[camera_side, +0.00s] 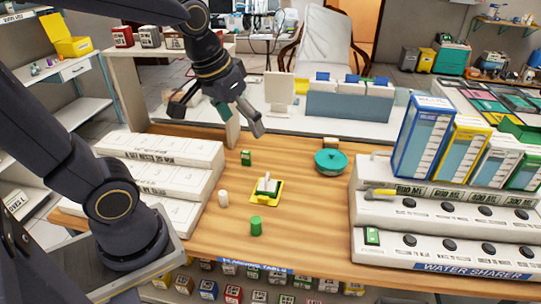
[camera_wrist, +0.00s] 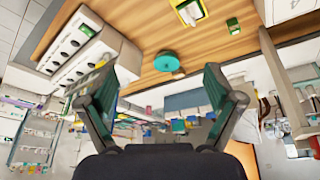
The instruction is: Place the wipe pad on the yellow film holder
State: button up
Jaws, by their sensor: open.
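The yellow film holder (camera_side: 264,204) lies on the wooden table near its middle. A white pad-like piece with green at its base, seemingly the wipe pad (camera_side: 267,181), rests on the holder and stands up from it. In the wrist view the yellow holder (camera_wrist: 179,7) shows at the top edge, partly cut off, with the white piece (camera_wrist: 191,14) on it. My gripper (camera_side: 216,116) is open and empty, raised above the table's back edge, behind and left of the holder. Its two spread fingers also show in the wrist view (camera_wrist: 157,76).
A white cylinder (camera_side: 223,198), a green cylinder (camera_side: 256,226) and a small green box (camera_side: 246,158) stand around the holder. A teal round pot (camera_side: 331,162) is at the back right. White stepped units flank the table, the right one (camera_side: 440,214) carrying tall boxes.

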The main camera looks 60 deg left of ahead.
jog(key=s+d+r+m+t, duration=0.1)
jog(key=s+d+m, duration=0.1)
jog(key=s, duration=0.4)
